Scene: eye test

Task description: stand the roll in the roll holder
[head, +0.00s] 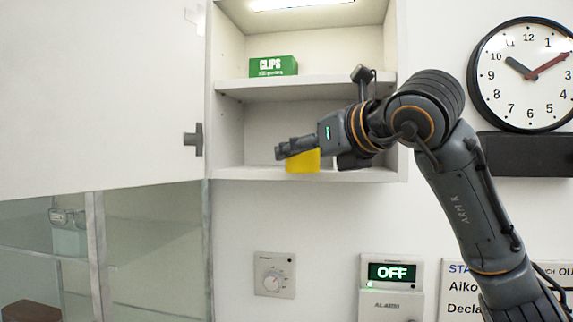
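I see no roll and no roll holder in the head view. My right gripper (283,150) reaches from the right into the lower compartment of an open wall cabinet (226,120). Its fingers point left and are seen side-on, so I cannot tell whether they are open or shut. A yellow block-like thing (303,163) stands on the cabinet floor, just below and behind the fingers in the picture. The gripper hides its top, and I cannot tell whether they touch. My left gripper is not in view.
The white cabinet door (100,90) stands open at left. A green CLIPS box (273,66) is on the upper shelf. Below are a glass-sided cabinet (150,245), a dial (274,282) and an alarm panel (391,272) reading OFF. A clock (525,85) hangs at right.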

